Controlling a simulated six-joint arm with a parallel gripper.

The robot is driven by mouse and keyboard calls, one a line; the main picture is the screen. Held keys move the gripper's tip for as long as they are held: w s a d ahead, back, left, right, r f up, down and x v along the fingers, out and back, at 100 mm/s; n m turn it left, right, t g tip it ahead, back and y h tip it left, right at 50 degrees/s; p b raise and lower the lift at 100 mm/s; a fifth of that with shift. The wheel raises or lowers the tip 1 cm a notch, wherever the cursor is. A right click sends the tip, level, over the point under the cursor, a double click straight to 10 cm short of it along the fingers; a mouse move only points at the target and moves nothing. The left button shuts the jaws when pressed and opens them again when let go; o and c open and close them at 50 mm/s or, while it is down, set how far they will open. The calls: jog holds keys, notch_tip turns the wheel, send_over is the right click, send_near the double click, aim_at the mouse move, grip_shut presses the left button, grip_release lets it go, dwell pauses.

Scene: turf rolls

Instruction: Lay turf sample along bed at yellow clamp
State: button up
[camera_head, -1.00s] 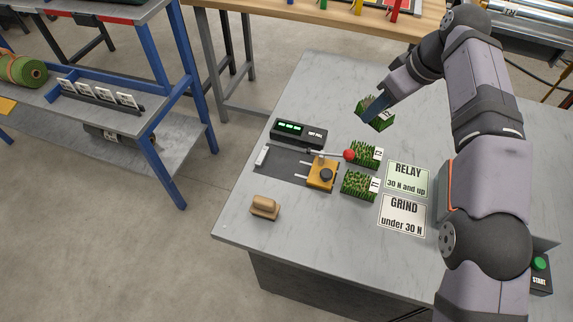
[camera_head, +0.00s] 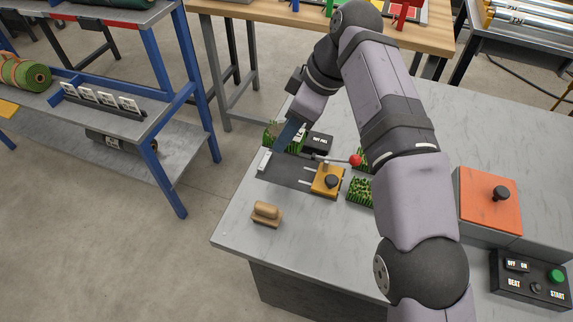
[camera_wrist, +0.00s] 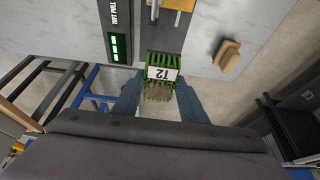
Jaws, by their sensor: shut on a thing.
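My gripper (camera_head: 287,138) is shut on a green turf sample (camera_head: 269,135), held near the bench's left edge, by the far left end of the dark bed (camera_head: 285,171). In the wrist view the turf sample (camera_wrist: 155,90) sits between the fingers with a white tag facing the camera; the tag reads like T2 or 12. The yellow clamp (camera_head: 326,182), with a black knob, stands at the bed's right end; part of it shows in the wrist view (camera_wrist: 182,5). I cannot tell whether the turf touches the bed.
A black tuft-pull readout (camera_head: 318,143) lies behind the bed. A red-ball lever (camera_head: 355,160) reaches over it. Another turf sample (camera_head: 359,190) lies right of the clamp, partly behind my arm. A wooden block (camera_head: 266,213) lies in front. An orange box (camera_head: 489,205) stands right.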

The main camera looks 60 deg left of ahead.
aim_at(303, 139)
jog(key=shift+f+b, duration=2.75)
jog(key=shift+f, duration=1.8)
jog(key=shift+f, duration=0.2)
jog(key=o, duration=1.2)
jog(key=shift+r, duration=0.1)
jog(key=p+v, duration=0.5)
jog(key=v, duration=0.6)
jog(key=shift+r, duration=0.2)
jog(key=shift+w+d+r, duration=0.15)
jog(key=shift+r, duration=0.2)
